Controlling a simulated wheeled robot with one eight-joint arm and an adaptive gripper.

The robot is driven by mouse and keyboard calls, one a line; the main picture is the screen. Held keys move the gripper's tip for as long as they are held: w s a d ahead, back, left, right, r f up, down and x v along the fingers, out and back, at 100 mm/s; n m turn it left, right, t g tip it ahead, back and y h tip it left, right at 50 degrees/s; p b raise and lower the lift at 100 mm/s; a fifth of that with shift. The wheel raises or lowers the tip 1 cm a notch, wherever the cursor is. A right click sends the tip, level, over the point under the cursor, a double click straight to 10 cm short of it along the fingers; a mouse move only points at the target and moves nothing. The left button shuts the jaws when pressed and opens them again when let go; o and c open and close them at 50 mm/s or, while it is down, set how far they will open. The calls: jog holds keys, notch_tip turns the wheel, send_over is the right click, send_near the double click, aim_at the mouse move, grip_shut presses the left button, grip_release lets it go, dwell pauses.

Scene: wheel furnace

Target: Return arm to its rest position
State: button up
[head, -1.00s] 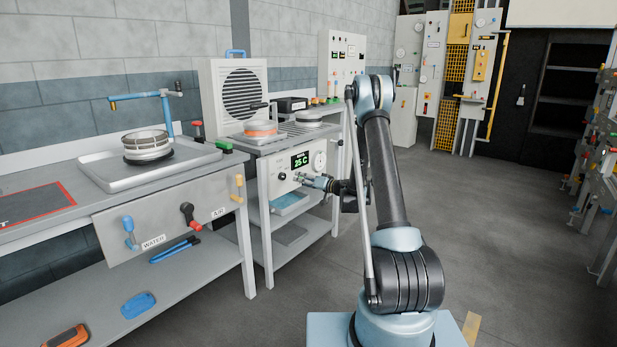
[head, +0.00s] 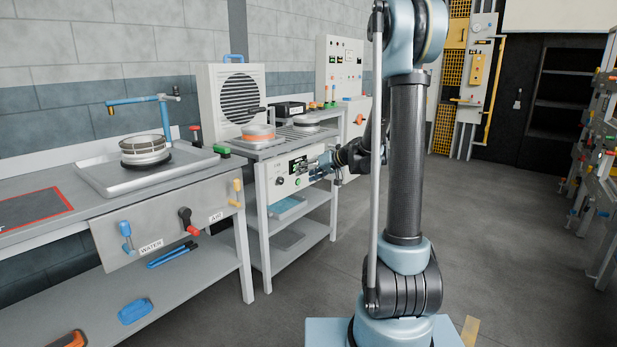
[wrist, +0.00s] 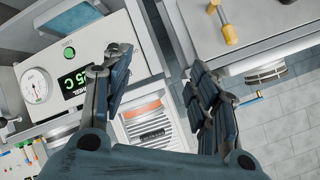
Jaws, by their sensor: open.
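My gripper (head: 318,166) is in front of the furnace stand's control panel (head: 280,184) in the head view, and it hides part of the green display. In the wrist view my gripper (wrist: 160,90) has its two dark blue fingers spread apart with nothing between them. The control panel (wrist: 93,55) lies to the left of the fingers there, with a green display, a green button and a round gauge. My arm's upper link stands nearly upright in the head view, with the elbow at the top edge. I cannot tell the exact gap between fingers and panel.
The sink bench (head: 150,225) with WATER and AIR valves stands at the left. Grey cabinets stand behind, and a rack (head: 598,165) stands at the right edge. The floor (head: 500,230) right of my arm is clear.

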jog(key=s+d+f+m+g+h, duration=0.1)
jog(key=s+d, duration=0.5)
jog(key=s, duration=0.8)
jog(key=s+d+f+m+g+h, duration=0.1)
jog(key=s+d+f+h, duration=0.3)
jog(key=s, duration=1)
jog(key=s+d+f+m+g+h, duration=0.1)
jog(key=s+d+f+g+h, duration=0.1)
jog(key=s+d+h, duration=0.3)
jog(key=s+d, duration=0.4)
jog(key=s, duration=0.5)
jog(key=shift+s+d+f+m, duration=0.15)
jog(key=shift+s+f+m, duration=0.15)
jog(key=shift+m, duration=0.1)
